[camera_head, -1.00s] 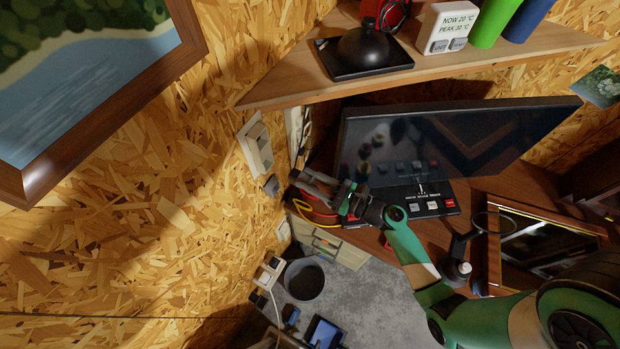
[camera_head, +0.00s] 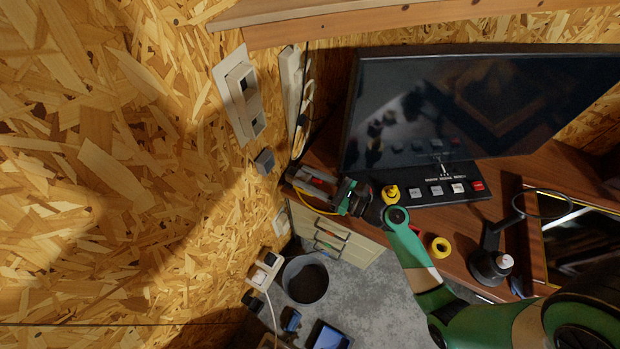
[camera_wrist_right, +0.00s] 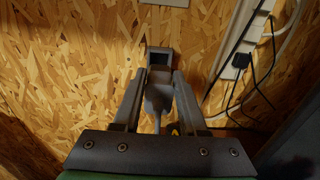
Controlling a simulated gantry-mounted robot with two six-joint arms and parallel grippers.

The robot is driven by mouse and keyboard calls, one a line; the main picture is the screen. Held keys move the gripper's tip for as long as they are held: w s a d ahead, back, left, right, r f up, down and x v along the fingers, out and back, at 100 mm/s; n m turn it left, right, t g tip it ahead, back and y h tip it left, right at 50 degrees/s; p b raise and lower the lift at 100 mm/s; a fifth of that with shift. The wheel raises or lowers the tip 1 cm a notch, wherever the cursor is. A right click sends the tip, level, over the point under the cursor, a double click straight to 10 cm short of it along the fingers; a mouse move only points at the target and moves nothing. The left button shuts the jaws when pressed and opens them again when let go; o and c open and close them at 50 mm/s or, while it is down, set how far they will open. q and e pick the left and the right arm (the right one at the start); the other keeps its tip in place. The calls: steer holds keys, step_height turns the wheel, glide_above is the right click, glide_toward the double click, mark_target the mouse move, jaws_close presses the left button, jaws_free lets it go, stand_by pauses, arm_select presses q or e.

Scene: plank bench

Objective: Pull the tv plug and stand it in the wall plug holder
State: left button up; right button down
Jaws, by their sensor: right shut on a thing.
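My right gripper (camera_head: 292,175) reaches left toward the oriented-strand board wall, just right of a small grey block on it. In the right wrist view the gripper (camera_wrist_right: 157,82) is shut on a grey plug (camera_wrist_right: 158,96), with a grey cord trailing from its near end. The plug points at the grey block (camera_wrist_right: 160,57) with a dark square opening, which looks like the wall plug holder; it also shows on the wall in the head view (camera_head: 264,161). I cannot tell whether plug and holder touch. The fingers mostly hide the plug in the head view. My left gripper is not in view.
A white socket plate (camera_head: 240,98) is above the holder. A white power strip (camera_head: 290,85) with black plugs stands in the corner. A TV (camera_head: 470,105) and button panel (camera_head: 440,188) are to the right. A lower outlet (camera_head: 265,269) and dark bin (camera_head: 305,279) sit below.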

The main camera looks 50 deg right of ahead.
mark_target(297, 174)
steer(key=shift+s+f, duration=0.15)
steer(key=shift+s, duration=0.45)
steer(key=shift+w, duration=0.15)
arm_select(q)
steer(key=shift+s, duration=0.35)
arm_select(e)
steer(key=shift+w+a, duration=0.15)
steer(key=shift+w, duration=1.3)
steer(key=shift+w+a, duration=0.15)
steer(key=shift+w, duration=1.25)
arm_select(q)
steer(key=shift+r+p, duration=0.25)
steer(key=shift+p, duration=0.15)
arm_select(e)
steer(key=shift+w, duration=0.1)
steer(key=shift+w, duration=0.3)
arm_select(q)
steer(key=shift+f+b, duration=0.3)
arm_select(e)
steer(key=shift+w+a, duration=0.2)
steer(key=shift+w, duration=1.1)
steer(key=shift+c, duration=1.9)
jaws_free()
